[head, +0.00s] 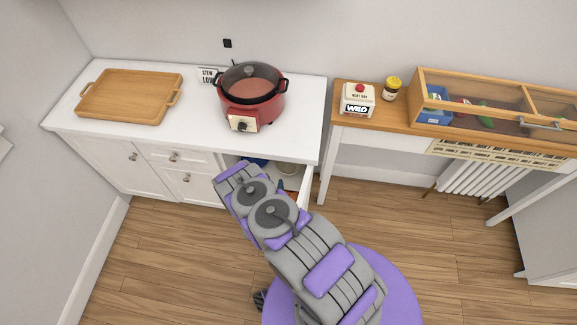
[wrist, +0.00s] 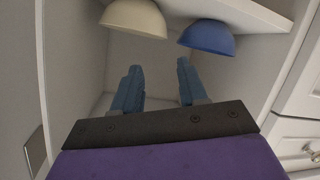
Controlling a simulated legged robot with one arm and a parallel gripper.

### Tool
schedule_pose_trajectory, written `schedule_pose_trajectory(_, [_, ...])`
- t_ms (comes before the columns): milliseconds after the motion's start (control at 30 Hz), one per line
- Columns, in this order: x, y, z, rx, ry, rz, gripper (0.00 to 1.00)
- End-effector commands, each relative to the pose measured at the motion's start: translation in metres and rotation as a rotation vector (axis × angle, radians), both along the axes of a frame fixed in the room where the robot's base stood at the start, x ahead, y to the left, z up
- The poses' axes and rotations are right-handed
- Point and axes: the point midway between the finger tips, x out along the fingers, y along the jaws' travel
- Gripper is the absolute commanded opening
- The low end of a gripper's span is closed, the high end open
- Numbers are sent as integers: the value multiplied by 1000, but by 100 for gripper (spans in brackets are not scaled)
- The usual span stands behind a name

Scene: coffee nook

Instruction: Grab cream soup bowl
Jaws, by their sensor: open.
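The cream soup bowl (wrist: 136,18) shows at the top left of the wrist view, cut off by the top edge. A blue bowl (wrist: 208,38) is to its right, with a gap between them. My gripper (wrist: 158,66) is open, its two blue fingers apart with nothing between them. The fingertips point toward the bowls; the left fingertip is below the cream bowl in the picture, apart from it. In the head view my arm reaches to the open cabinet below the counter and hides most of its inside; a bit of blue (head: 256,162) shows there.
White cabinet walls stand close on both sides of my gripper, with a shelf edge (wrist: 255,12) at upper right. On the white counter are a wooden tray (head: 128,97) and a red cooker (head: 252,108). A wooden table (head: 385,115) stands to the right.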

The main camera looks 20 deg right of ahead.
Motion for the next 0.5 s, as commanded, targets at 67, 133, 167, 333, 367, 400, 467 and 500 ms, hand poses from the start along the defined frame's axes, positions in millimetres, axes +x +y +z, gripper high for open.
schedule_pose_trajectory(67, [15, -7, -7, 0, -8, -3, 42])
schedule_pose_trajectory(133, [27, -12, -12, -2, -6, -2, 42])
schedule_pose_trajectory(167, [31, -14, -14, -2, -4, -3, 42])
schedule_pose_trajectory(333, [58, -27, -25, -2, -6, -1, 42])
schedule_pose_trajectory(367, [62, -29, -27, -3, -4, -1, 42])
schedule_pose_trajectory(400, [66, -31, -29, -3, -3, 0, 42])
schedule_pose_trajectory(467, [71, -34, -30, -2, -5, 0, 42])
schedule_pose_trajectory(500, [74, -35, -30, -3, -6, 1, 42])
